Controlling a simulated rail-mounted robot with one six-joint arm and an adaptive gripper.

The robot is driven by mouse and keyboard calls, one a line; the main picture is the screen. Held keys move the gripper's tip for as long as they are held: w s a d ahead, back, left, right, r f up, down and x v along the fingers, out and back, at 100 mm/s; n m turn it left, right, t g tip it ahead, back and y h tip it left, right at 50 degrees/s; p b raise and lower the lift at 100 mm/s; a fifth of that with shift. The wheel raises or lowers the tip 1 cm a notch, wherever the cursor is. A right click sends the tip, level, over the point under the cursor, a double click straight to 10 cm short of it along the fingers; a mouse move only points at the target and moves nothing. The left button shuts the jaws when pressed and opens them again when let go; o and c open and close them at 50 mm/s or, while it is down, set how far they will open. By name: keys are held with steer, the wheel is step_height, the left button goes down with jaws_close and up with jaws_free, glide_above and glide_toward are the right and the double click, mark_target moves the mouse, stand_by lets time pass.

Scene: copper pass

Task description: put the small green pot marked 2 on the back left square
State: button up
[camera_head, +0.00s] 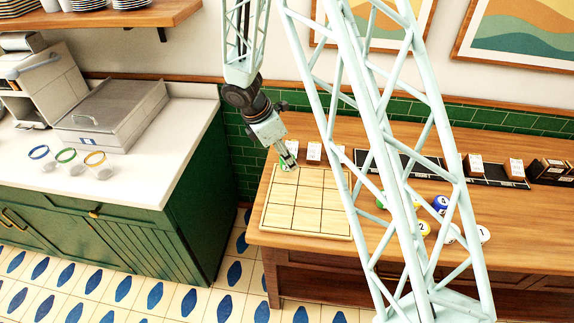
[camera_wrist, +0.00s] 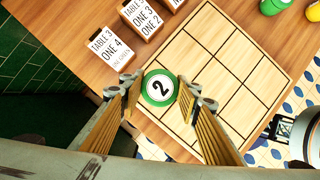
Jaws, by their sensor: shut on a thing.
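The small green pot marked 2 (camera_wrist: 160,88) has a white top with a black 2, seen from above in the wrist view. My gripper (camera_wrist: 158,92) is shut on it, with one finger on each side. In the head view my gripper (camera_head: 287,164) is over the back left corner of the wooden board (camera_head: 305,232), with a bit of green at its tips. The board is ruled into squares and also shows in the wrist view (camera_wrist: 238,55). The pot covers its back left square; whether it touches the wood I cannot tell.
Order cards (camera_wrist: 110,48) stand close behind the board. Loose pots, including a blue one (camera_head: 440,203), a yellow one (camera_head: 423,229) and a white one (camera_head: 483,234), sit to the right, partly behind my lattice column. A black rack (camera_head: 497,172) lies at the back. The other board squares look empty.

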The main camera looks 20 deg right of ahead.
steer(key=shift+w, duration=0.1)
stand_by(0.3)
steer(key=shift+f, duration=1.75)
steer(key=shift+f+b, duration=0.2)
steer(key=shift+b, duration=0.2)
steer(key=o, duration=0.9)
steer(key=shift+r, duration=0.2)
steer(key=p+v, duration=0.1)
steer(key=v, duration=1.1)
steer(key=shift+p, duration=0.35)
steer(key=shift+d+r, duration=0.1)
steer(key=shift+r, duration=0.1)
